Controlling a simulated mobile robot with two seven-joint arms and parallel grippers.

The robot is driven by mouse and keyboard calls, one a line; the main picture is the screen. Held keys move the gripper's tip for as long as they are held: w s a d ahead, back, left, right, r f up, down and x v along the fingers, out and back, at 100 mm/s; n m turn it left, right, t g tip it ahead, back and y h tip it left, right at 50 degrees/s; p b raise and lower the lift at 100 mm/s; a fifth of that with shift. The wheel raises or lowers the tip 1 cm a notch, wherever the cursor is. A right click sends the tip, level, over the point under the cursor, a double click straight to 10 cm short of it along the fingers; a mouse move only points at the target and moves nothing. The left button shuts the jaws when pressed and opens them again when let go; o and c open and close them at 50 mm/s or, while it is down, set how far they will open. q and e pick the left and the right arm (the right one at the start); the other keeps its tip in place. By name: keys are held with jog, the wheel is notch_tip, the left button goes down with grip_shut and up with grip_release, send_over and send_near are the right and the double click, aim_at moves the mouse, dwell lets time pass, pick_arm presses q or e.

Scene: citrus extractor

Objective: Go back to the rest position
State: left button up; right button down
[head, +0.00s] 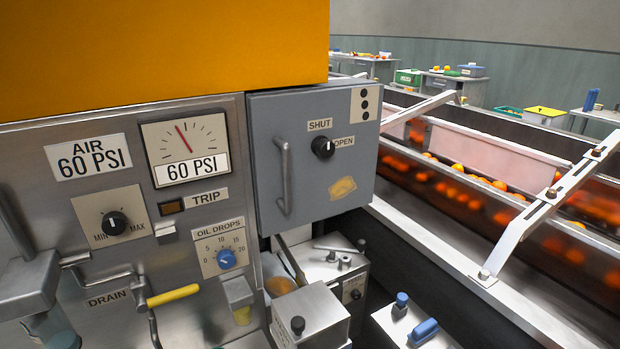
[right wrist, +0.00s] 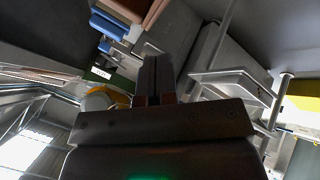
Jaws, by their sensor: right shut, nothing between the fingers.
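My right gripper (right wrist: 155,75) shows in the right wrist view with its two dark fingers together and nothing between them. It does not show in the head view, so I cannot tell its place relative to the machine. My left gripper is in neither view. The head view faces a steel machine panel (head: 100,222) with a pressure gauge (head: 184,145) labelled 60 PSI. Beside it is a grey door (head: 265,130) with a vertical handle (head: 283,178) and a black knob (head: 323,147) between SHUT and OPEN labels.
A yellow drain handle (head: 173,295) and a blue oil-drops knob (head: 226,259) stick out at lower left. Metal boxes (head: 310,315) stand below the door. A conveyor (head: 440,190) with oranges runs along the right. Workbenches (head: 455,87) stand far behind.

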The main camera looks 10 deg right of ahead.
jog(key=s+a+r+y, duration=0.1)
jog(key=s+a+r, duration=0.25)
jog(key=s, duration=0.45)
jog(key=s+a+r+y, duration=0.15)
jog(key=s+r, duration=0.25)
jog(key=s, duration=0.5)
jog(key=a+f+m+t+h, duration=0.2)
jog(key=a+f+m, duration=0.1)
jog(key=a+m, duration=0.75)
pick_arm(q)
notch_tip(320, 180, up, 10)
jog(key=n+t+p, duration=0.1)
jog(key=p, duration=1.1)
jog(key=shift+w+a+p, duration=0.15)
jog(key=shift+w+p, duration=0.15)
pick_arm(e)
notch_tip(320, 180, up, 10)
jog(key=t, duration=0.1)
jog(key=shift+w+a+r+n+h, duration=0.25)
jog(key=shift+w+a+n+h, duration=0.05)
jog(key=shift+a+n+h, duration=0.05)
jog(key=shift+f, duration=0.1)
